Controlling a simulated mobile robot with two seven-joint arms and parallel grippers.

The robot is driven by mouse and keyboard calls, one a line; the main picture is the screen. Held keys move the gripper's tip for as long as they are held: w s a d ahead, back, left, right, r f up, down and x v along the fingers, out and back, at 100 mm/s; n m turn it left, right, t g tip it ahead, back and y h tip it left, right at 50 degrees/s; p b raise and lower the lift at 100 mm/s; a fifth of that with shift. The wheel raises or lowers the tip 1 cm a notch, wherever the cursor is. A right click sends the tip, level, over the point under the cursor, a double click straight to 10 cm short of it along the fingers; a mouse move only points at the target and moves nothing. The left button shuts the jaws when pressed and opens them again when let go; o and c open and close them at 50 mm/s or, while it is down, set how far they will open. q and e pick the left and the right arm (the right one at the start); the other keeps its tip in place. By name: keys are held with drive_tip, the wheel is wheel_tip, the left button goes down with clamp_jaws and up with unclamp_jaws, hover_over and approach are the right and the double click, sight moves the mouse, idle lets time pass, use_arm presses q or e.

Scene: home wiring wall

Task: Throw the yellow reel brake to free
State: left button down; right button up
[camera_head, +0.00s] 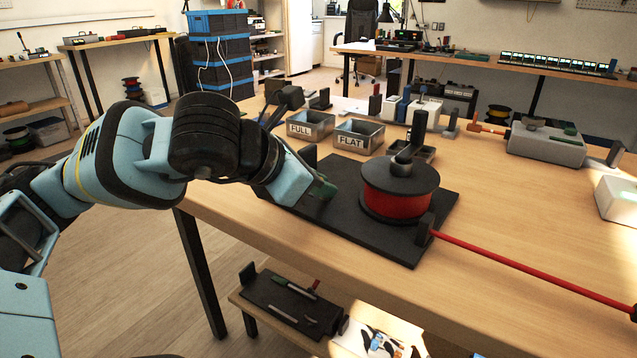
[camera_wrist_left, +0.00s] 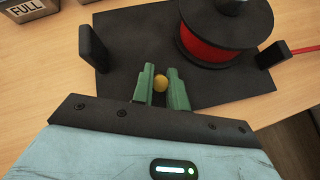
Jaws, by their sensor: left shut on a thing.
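The yellow reel brake shows as a small round yellow knob (camera_wrist_left: 160,82) in the left wrist view, between the green fingers of my left gripper (camera_wrist_left: 160,88). In the head view my left gripper (camera_head: 322,190) is at the left part of the black base plate (camera_head: 400,245), and the knob is hidden there. The fingers are shut on the knob. The reel (camera_head: 399,190), with black flanges and red cable, stands on the plate to the right of the gripper. The reel also shows in the left wrist view (camera_wrist_left: 205,45). My right gripper is in neither view.
Red cable (camera_head: 530,270) runs from a black post (camera_head: 424,229) to the right across the table. A black upright post (camera_wrist_left: 92,47) stands left of the fingers in the wrist view.

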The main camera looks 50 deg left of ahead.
use_arm(q)
drive_tip(key=c, duration=1.4)
unclamp_jaws()
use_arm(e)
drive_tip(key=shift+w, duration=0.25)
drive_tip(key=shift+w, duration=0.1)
use_arm(q)
drive_tip(key=shift+s+r, duration=0.1)
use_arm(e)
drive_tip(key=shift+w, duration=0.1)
use_arm(q)
drive_tip(key=shift+s+r, duration=0.15)
drive_tip(key=shift+s, duration=0.05)
drive_tip(key=v, duration=0.4)
drive_tip(key=shift+s+a+r, duration=0.1)
drive_tip(key=shift+s+r, duration=0.05)
drive_tip(key=shift+s, duration=0.1)
drive_tip(key=shift+s+r+b, duration=0.35)
drive_tip(key=shift+s+b, duration=0.15)
drive_tip(key=shift+b, duration=0.7)
drive_tip(key=shift+s+r+b, duration=0.35)
drive_tip(key=shift+s, duration=0.1)
drive_tip(key=shift+r, duration=0.1)
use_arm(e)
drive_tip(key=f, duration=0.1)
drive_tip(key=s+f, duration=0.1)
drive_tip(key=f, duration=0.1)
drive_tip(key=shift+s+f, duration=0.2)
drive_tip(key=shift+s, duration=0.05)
